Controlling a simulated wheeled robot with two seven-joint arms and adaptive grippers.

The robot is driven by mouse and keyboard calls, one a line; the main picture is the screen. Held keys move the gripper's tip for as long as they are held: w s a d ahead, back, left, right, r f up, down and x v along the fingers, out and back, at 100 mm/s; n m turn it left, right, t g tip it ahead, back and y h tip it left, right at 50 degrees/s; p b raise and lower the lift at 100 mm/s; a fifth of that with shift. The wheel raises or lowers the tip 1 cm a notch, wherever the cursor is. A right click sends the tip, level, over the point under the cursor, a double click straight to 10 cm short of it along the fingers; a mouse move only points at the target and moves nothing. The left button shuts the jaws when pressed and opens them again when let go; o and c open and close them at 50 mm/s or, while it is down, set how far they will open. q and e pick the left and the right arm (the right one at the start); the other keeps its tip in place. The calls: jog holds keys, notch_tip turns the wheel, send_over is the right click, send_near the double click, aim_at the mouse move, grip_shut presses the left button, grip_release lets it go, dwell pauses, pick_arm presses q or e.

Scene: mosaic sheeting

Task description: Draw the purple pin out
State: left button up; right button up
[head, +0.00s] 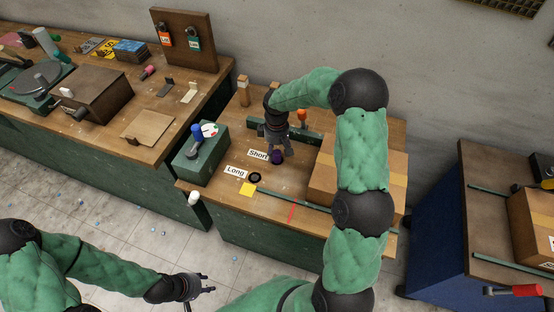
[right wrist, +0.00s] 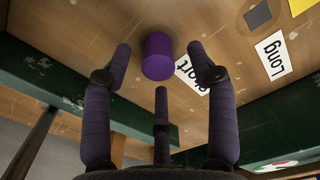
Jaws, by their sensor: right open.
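The purple pin (head: 277,158) stands in the workbench top beside the "Short" label (head: 258,154). In the right wrist view the purple pin (right wrist: 158,57) is a short round cylinder, and its far end is against the wood. My right gripper (head: 276,147) is above it, with its fingers spread. In the right wrist view the right gripper (right wrist: 160,62) has a finger on each side of the pin and a third below, with gaps visible. My left gripper (head: 201,288) is low in front of the bench, away from the pin, with its fingers apart and empty.
A green box (head: 202,160) stands left. A cardboard box (head: 318,183) stands right, partly behind my right arm. An orange-topped peg (head: 302,116) stands behind the pin.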

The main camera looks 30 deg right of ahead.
aim_at(277, 159)
notch_tip(277, 159, down, 3)
jog(key=shift+d+b, duration=0.1)
jog(key=shift+b, duration=0.3)
jog(key=shift+r, duration=0.1)
grip_shut()
jog(key=shift+r, duration=0.15)
